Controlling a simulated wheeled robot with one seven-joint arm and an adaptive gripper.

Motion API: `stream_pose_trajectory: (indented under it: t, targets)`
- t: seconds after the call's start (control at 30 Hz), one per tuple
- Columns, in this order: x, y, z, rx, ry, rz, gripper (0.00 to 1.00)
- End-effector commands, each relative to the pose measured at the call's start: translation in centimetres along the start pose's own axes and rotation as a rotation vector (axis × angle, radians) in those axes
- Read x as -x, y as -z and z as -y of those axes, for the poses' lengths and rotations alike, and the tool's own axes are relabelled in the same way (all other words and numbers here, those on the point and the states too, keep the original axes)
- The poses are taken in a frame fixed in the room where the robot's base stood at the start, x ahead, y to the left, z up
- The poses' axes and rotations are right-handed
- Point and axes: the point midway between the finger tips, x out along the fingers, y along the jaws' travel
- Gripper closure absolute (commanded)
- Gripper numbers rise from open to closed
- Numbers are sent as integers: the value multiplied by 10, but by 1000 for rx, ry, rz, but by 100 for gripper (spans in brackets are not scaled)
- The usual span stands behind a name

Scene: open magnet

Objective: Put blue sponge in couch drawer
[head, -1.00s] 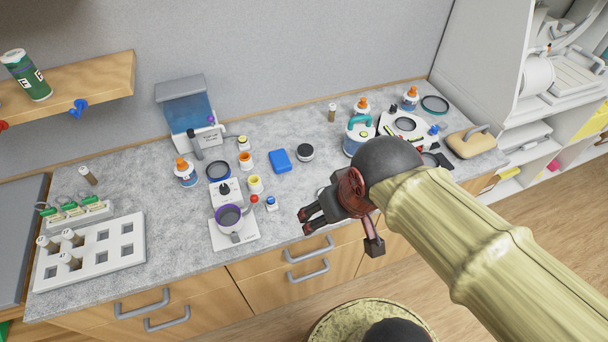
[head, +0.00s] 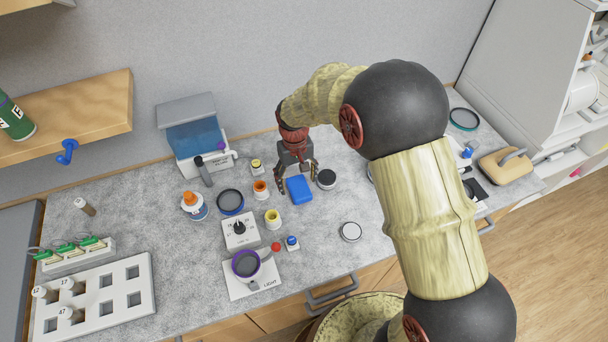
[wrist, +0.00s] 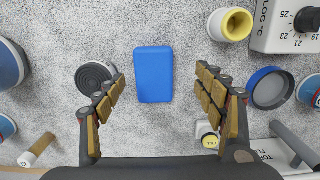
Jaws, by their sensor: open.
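The blue sponge (head: 299,189) lies flat on the grey speckled counter (head: 330,262) in the head view. In the wrist view the blue sponge (wrist: 154,75) lies ahead of and between the open fingers, with grey counter showing on both sides of it. My gripper (head: 296,180) points down at the sponge's far side in the head view. My gripper (wrist: 163,85) is open and empty in the wrist view. Drawer handles (head: 332,291) show along the counter's front; the drawer fronts are mostly hidden by my arm and the counter edge.
A round black-topped container (head: 326,179) stands close right of the sponge. Orange (head: 260,189) and yellow (head: 273,218) cups stand close left. A blue-fronted box (head: 196,140) is at the back. A white rack (head: 98,295) is at the left. Counter in front of the sponge is fairly clear.

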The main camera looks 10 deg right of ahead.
Motion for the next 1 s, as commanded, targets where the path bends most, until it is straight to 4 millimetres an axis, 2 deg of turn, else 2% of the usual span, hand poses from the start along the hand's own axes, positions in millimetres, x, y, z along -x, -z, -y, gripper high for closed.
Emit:
stream_pose_trajectory:
  t: [0.03, 0.13, 0.53, 0.8, 1.0]
  targets:
    - [7, 10, 0, -1, 1, -23, 30]
    - [9, 18, 0, -4, 1, -42, 30]
    - [-25, 19, -4, -8, 1, -45, 30]
    - [-62, 18, -8, -8, 1, -46, 30]
    - [-66, 19, -8, -8, 1, -48, 30]
